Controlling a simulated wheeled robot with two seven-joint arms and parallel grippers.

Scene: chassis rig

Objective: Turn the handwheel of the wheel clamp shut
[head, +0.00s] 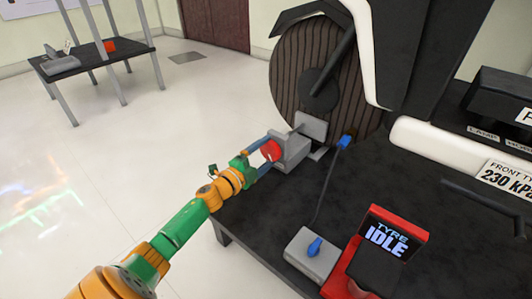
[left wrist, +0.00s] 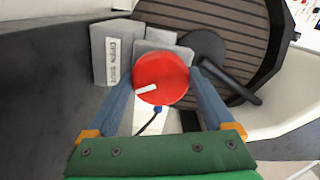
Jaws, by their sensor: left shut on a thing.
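The wheel clamp (head: 292,153) is a grey block on the dark bench at the foot of the large wheel (head: 290,75). Its red handwheel (head: 271,150) faces my left arm. In the left wrist view the handwheel (left wrist: 161,78) is a red disc with a white mark pointing to the lower left. My left gripper (head: 264,151) has its two blue fingers on either side of the handwheel and is shut on it. A label on the grey block (left wrist: 112,60) reads "OPEN" and "SHUT", partly hard to read. My right gripper is not in view.
A grey box with a blue knob (head: 314,248) and a red-framed display (head: 388,235) reading "TYRE IDLE" stand at the bench front. A blue-ended hose (head: 345,141) lies near the clamp. A side table (head: 95,61) stands far left; the floor between is clear.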

